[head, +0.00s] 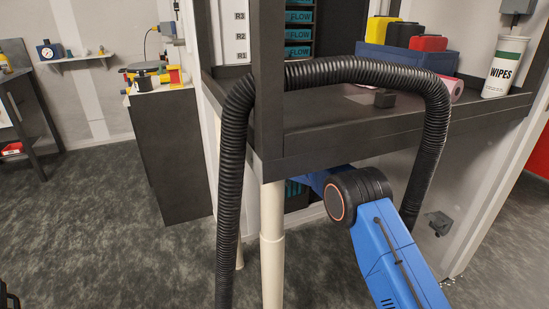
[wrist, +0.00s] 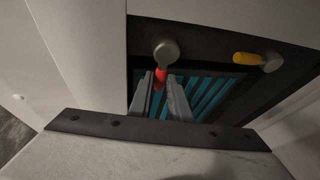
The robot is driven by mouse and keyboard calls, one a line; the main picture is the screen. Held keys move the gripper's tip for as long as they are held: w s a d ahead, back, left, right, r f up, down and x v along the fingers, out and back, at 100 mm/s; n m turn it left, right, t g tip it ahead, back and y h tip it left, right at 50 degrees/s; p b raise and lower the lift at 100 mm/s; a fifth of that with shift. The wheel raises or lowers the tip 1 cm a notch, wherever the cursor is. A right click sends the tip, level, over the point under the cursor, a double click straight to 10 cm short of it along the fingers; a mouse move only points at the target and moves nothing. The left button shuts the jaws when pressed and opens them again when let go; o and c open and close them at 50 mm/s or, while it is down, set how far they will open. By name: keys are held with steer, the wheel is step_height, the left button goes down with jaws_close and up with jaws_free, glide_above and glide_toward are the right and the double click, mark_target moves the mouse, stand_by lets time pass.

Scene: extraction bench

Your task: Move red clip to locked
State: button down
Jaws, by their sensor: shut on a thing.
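In the wrist view the red clip (wrist: 160,76) hangs down from a round grey pivot (wrist: 166,50) on a dark frame. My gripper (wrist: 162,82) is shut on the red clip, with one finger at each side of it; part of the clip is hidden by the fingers. A yellow clip (wrist: 248,58) lies roughly level, to the left of its own grey pivot (wrist: 271,63), further right. In the head view my blue arm reaches under the bench top, and the gripper and red clip are hidden.
Teal slatted filters (wrist: 205,95) sit behind the frame. Pale panels stand at the left and right. In the head view a black ribbed hose (head: 232,190) arches before the bench; wipes (head: 504,66) and a blue bin (head: 405,58) stand on top.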

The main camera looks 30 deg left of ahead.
steer(key=shift+s+f, duration=0.15)
stand_by(0.5)
steer(key=c, duration=1.6)
jaws_free()
steer(key=shift+c, duration=0.2)
